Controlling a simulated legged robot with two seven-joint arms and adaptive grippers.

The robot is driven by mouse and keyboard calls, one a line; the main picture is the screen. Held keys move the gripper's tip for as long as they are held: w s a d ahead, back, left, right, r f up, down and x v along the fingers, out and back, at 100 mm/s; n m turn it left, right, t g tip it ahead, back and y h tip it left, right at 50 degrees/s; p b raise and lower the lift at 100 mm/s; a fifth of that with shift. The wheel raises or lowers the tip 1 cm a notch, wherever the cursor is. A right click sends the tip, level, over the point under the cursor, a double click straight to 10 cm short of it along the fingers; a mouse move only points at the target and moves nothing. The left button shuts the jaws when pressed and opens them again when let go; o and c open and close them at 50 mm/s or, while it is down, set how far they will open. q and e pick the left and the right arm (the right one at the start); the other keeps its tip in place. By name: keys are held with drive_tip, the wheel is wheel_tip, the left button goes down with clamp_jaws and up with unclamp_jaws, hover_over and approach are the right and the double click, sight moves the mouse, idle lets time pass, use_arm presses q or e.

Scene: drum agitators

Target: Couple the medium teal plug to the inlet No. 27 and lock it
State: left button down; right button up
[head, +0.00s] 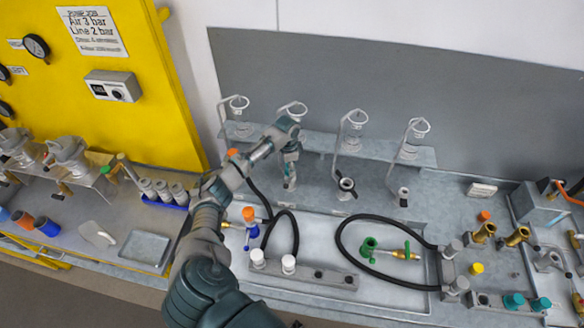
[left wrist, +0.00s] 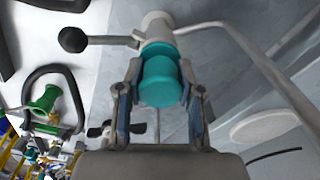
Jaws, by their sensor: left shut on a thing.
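My left gripper (head: 290,172) is at the second stand from the left on the back ledge. In the left wrist view, my left gripper (left wrist: 160,72) is shut on a teal plug (left wrist: 160,82), one finger on each side. The plug's far end meets, or lies very close to, a pale cylindrical fitting (left wrist: 157,27). A lever with a black ball knob (left wrist: 74,39) sticks out to the left of that fitting. Whether plug and fitting are joined cannot be told. No number 27 is readable. My right gripper is out of view.
Two teal parts (head: 514,300) (head: 541,304) sit at lower right.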

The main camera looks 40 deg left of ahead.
use_arm(q)
drive_tip(key=shift+s+a+f, duration=0.15)
drive_tip(key=shift+a, duration=0.1)
drive_tip(key=shift+f, duration=0.2)
drive_tip(key=c, duration=0.7)
unclamp_jaws()
drive_tip(key=shift+a, duration=0.1)
drive_tip(key=shift+c, duration=0.2)
drive_tip(key=shift+o, duration=0.4)
drive_tip(key=shift+a+f, duration=0.15)
drive_tip(key=shift+a, duration=0.15)
drive_tip(key=shift+o, duration=0.3)
